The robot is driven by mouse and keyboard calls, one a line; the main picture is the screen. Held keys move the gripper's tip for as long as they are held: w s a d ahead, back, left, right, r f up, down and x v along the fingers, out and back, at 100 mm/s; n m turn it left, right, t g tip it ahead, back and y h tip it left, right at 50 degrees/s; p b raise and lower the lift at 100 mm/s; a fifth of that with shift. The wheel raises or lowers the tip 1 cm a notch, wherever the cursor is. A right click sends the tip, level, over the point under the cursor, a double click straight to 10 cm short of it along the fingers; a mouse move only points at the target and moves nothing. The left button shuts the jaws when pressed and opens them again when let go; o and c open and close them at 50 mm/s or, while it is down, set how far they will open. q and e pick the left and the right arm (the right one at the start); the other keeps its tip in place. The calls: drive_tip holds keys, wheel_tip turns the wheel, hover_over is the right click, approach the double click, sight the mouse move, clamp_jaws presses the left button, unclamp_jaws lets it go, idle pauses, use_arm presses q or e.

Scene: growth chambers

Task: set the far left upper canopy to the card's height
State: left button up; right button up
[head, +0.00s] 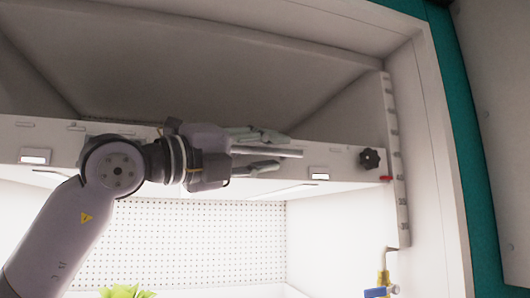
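The canopy (335,160) is a pale beam across the chamber, with a lit underside. A black knob (369,159) sits near its right end. A red pointer (386,178) at that end lies against a notched upright scale (394,150). My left gripper (284,152) is in front of the beam, left of the knob, its fingers pointing right. The fingers are apart, with a slim grey bar (290,153) between them; I cannot tell whether they touch it. My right gripper is out of view. No height card can be made out.
White walls and a frame edge (432,130) bound the chamber on the right. A perforated back panel (215,240) shows below the canopy. Green leaves (125,292) are at the bottom. A brass fitting with a blue handle (381,291) stands at the lower right.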

use_arm(q)
drive_tip(key=shift+s+a, duration=0.15)
drive_tip(key=shift+a, duration=0.1)
drive_tip(key=v, duration=0.7)
drive_tip(key=shift+f, duration=0.1)
